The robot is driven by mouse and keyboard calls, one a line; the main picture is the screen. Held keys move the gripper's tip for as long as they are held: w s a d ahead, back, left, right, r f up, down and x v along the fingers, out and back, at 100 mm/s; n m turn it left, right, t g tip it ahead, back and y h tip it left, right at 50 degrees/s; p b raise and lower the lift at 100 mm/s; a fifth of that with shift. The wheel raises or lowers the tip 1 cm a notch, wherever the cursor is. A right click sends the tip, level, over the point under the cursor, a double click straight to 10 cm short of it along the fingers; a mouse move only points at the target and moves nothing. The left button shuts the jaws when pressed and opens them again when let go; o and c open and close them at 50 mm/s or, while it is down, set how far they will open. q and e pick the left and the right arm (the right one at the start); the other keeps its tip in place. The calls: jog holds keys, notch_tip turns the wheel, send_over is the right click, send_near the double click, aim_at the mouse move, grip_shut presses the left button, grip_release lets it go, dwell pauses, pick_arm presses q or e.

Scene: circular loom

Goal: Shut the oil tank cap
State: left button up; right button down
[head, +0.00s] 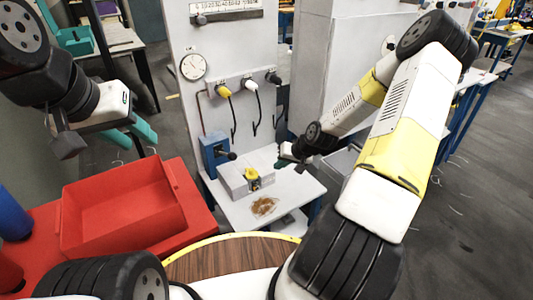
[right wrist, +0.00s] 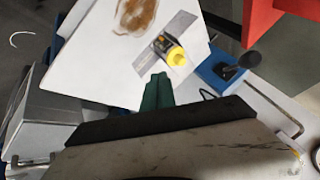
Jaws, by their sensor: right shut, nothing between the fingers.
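The oil tank is a pale grey block (head: 236,181) on a white shelf in the middle of the head view. A yellow cap (head: 251,174) with dark parts beside it is on its top; it also shows in the right wrist view (right wrist: 176,57). I cannot tell if the cap is fully seated. My right gripper (head: 281,164) is shut and empty, to the right of the tank and apart from the cap; its green fingers (right wrist: 157,92) point toward the tank in the right wrist view. My left gripper (head: 133,137) is open and empty, above the red bin.
A blue device with a black lever (head: 215,152) stands left of the tank. A brown stain (head: 264,206) lies on the shelf (head: 292,190) in front. The red bin (head: 122,207) is at left. Cables and a gauge (head: 193,67) are on the panel behind.

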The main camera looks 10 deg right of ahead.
jog(key=m, duration=0.1)
jog(key=h, duration=0.1)
send_near(256, 173)
notch_tip(256, 173, down, 5)
jog(key=w, duration=0.2)
jog(key=shift+w+a+r+m+t, duration=0.1)
jog(key=shift+a+m+t, duration=0.05)
jog(key=shift+a, duration=0.15)
jog(key=shift+w+a+r+m+t, duration=0.1)
jog(key=shift+a+r+m+t, duration=0.05)
jog(key=shift+a, duration=0.2)
